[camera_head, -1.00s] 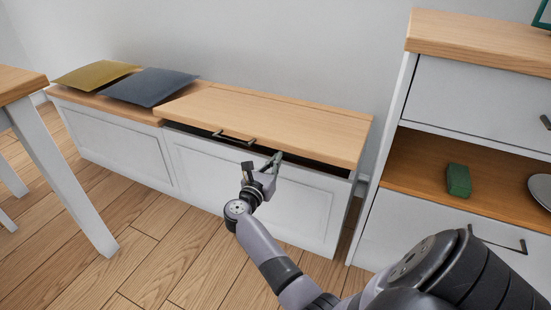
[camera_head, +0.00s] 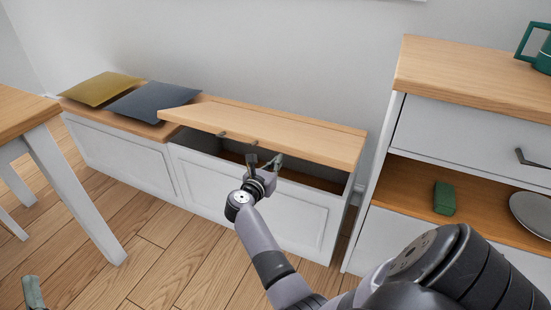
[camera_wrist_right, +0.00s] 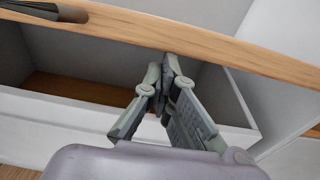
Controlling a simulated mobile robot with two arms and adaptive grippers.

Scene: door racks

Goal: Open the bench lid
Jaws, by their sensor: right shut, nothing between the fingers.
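The bench lid (camera_head: 290,134) is a light wood panel on the right half of the white bench (camera_head: 258,207). It is tilted up at its front edge, and the dark inside of the bench shows below it. The lid's dark handle (camera_head: 238,138) is on its front edge and also shows at the top left of the right wrist view (camera_wrist_right: 45,10). My right gripper (camera_head: 264,162) is at the lid's front edge, right of the handle. In the right wrist view its fingertips (camera_wrist_right: 170,66) are together at the lid's edge, with nothing between them. A fingertip, apparently of my left gripper (camera_head: 33,292), shows at the lower left.
A yellow cushion (camera_head: 103,89) and a dark blue cushion (camera_head: 153,101) lie on the bench's left part. A wooden table (camera_head: 22,115) stands at the left. A cabinet (camera_head: 470,75) with a green block (camera_head: 444,198) and a plate (camera_head: 533,212) stands close on the right.

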